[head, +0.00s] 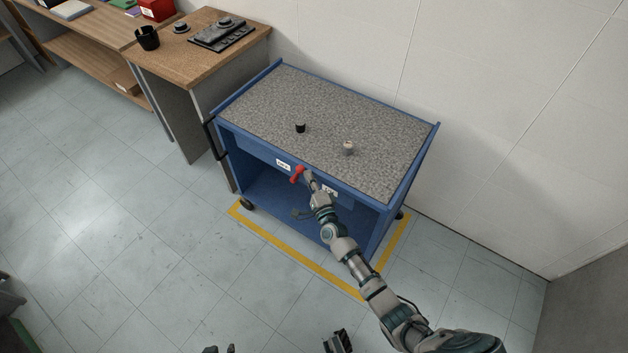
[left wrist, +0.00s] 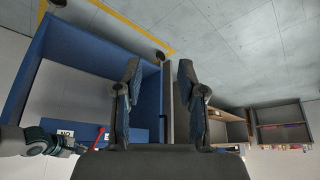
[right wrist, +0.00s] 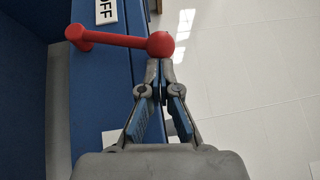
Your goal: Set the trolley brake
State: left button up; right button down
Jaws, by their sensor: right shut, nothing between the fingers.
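The blue trolley (head: 372,222) with a grey speckled top stands by the wall. Its red brake lever (head: 297,174) sticks out from the front edge, between two white labels. The left label (head: 283,164) reads OFF in the right wrist view (right wrist: 107,10). The lever (right wrist: 118,40) ends in a red ball there. My right gripper (right wrist: 160,72) is shut and empty, its tips right at the ball; contact is unclear. It also shows in the head view (head: 308,177). My left gripper (left wrist: 157,85) is open and empty, away from the trolley; its tips show at the head view's bottom edge (head: 220,349).
A small black piece (head: 300,128) and a pale round piece (head: 348,148) stand on the trolley top. Yellow tape (head: 290,252) marks the floor around the trolley. A wooden bench (head: 190,62) with a black cup (head: 147,38) stands to the left. The floor in front is clear.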

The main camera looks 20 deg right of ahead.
aim_at(299, 169)
pick_arm(q)
jog(key=s+a+g+p, duration=0.1)
jog(key=s+a+g, duration=0.15)
jog(key=s, duration=0.25)
pick_arm(e)
jog(key=shift+w+a+r+n+g+p, duration=0.4)
jog(key=shift+w+a+r+g+p, duration=0.25)
jog(key=shift+w+r+p, duration=0.35)
jog(key=shift+w+a, duration=0.15)
jog(key=shift+a, duration=0.1)
pick_arm(q)
jog(key=x, duration=0.8)
jog(key=shift+s+d+f+y, duration=0.25)
jog(key=shift+s+d+y, duration=0.05)
jog(key=shift+s+y, duration=0.1)
pick_arm(e)
jog(key=shift+w+a+r, duration=0.15)
jog(key=shift+w+a, duration=0.15)
jog(key=shift+w, duration=0.1)
pick_arm(q)
jog(key=shift+w+g, duration=0.1)
jog(key=shift+g, duration=0.15)
